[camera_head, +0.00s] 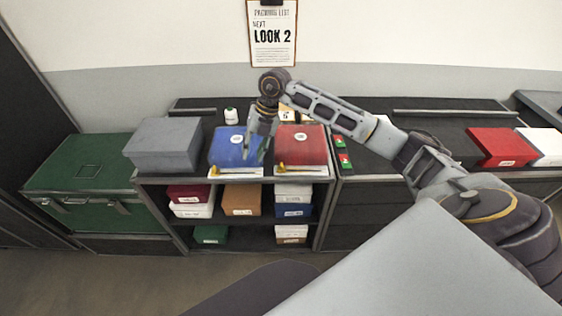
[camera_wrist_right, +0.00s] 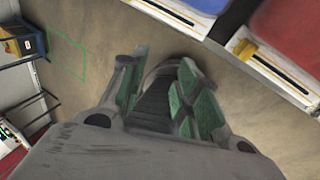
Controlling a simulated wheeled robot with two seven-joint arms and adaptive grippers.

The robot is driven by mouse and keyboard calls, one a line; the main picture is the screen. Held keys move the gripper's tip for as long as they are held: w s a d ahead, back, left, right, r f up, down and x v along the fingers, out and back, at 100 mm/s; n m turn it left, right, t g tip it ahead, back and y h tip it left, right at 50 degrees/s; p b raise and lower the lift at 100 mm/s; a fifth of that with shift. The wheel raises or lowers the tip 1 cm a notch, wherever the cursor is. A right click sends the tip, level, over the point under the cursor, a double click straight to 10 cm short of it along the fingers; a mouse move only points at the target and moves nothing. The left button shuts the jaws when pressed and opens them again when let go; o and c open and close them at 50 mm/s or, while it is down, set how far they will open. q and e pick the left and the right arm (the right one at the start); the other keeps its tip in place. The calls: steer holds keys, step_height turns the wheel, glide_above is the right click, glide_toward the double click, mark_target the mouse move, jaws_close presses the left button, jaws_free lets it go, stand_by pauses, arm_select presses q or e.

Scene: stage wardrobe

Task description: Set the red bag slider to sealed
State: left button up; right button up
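The red bag (camera_head: 300,140) lies on the low shelf unit's top, a white strip (camera_head: 305,172) along its front edge. A small yellow piece, which looks like the slider (camera_head: 282,168), sits near the strip's left end. In the right wrist view the red bag (camera_wrist_right: 292,32) is at the top right, with the yellow slider (camera_wrist_right: 244,48) at the left of its dark slot. My right gripper (camera_head: 258,150) points down in front of the gap between the blue and red bags. Its green-padded fingers (camera_wrist_right: 160,95) are apart and empty, over floor. My left gripper is not in view.
A similar blue bag (camera_head: 234,146) lies left of the red one, beside a grey box (camera_head: 163,145). Shelves below hold several small boxes. A green trunk (camera_head: 85,165) stands left; a red box (camera_head: 500,146) sits on the right counter. The floor in front is clear.

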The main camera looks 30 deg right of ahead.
mark_target(282, 163)
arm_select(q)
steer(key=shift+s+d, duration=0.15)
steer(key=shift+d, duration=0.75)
arm_select(e)
steer(key=d+r+m+h, duration=0.2)
steer(key=d+h, duration=0.2)
steer(key=d, duration=0.6)
steer(key=shift+d+r+g, duration=0.2)
steer(key=shift+r+g, duration=0.05)
steer(key=shift+g, duration=0.05)
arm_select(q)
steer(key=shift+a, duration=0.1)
arm_select(e)
steer(key=shift+s, duration=0.1)
step_height(282, 163, down, 12)
steer(key=shift+f+p, duration=0.15)
steer(key=shift+p, duration=0.55)
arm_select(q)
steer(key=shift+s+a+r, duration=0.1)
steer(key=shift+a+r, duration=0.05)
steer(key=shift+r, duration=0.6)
arm_select(e)
steer(key=shift+f, duration=0.75)
steer(key=shift+c, duration=0.2)
